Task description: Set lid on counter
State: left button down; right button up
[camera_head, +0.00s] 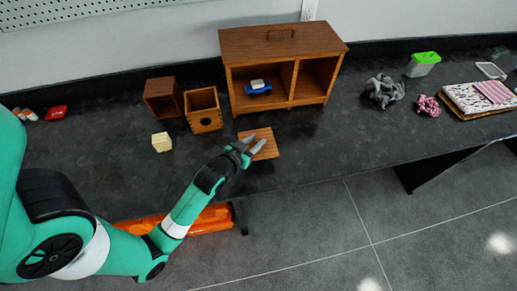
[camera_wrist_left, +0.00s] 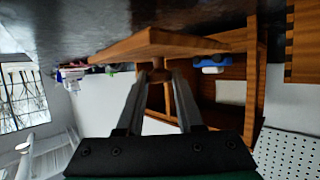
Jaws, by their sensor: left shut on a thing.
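The lid (camera_head: 268,151) is a flat, square wooden piece with a knob. My left gripper (camera_head: 257,141) is shut on its knob. In the left wrist view, the lid (camera_wrist_left: 160,43) lies across the ends of my left gripper's fingers (camera_wrist_left: 158,76), with the dark counter close beyond it. In the head view, the lid is over the front part of the black counter (camera_head: 330,145), before the wooden cabinet. I cannot tell whether it touches the counter. My right gripper is not in view.
The wooden cabinet (camera_head: 283,42) holds a blue toy car (camera_head: 258,87). Another wooden box (camera_head: 162,98) and a pale yellow block (camera_head: 161,142) are left. Grey cloth (camera_head: 383,91) and a green-lidded container (camera_head: 423,65) are right. Counter right of the lid is clear.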

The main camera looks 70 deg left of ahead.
pick_arm(q)
jog(key=shift+w+a+f, duration=0.15)
jog(key=shift+w+f, duration=0.1)
jog(key=shift+f, duration=0.2)
jog(key=shift+w+a+f, duration=0.15)
jog(key=shift+w+f, duration=0.05)
jog(key=shift+f, duration=0.2)
jog(key=shift+w+a+f, duration=0.1)
jog(key=shift+w+a, duration=0.05)
jog(key=shift+w, duration=0.1)
jog(key=shift+w+f+b, duration=0.1)
jog(key=shift+f+b, duration=0.15)
jog(key=shift+b, duration=0.1)
jog(key=shift+a+f+b, duration=0.1)
jog(key=shift+f+b, duration=1)
jog(key=shift+f, duration=0.65)
jog(key=c, duration=0.5)
grip_release()
jog(key=shift+c, duration=0.2)
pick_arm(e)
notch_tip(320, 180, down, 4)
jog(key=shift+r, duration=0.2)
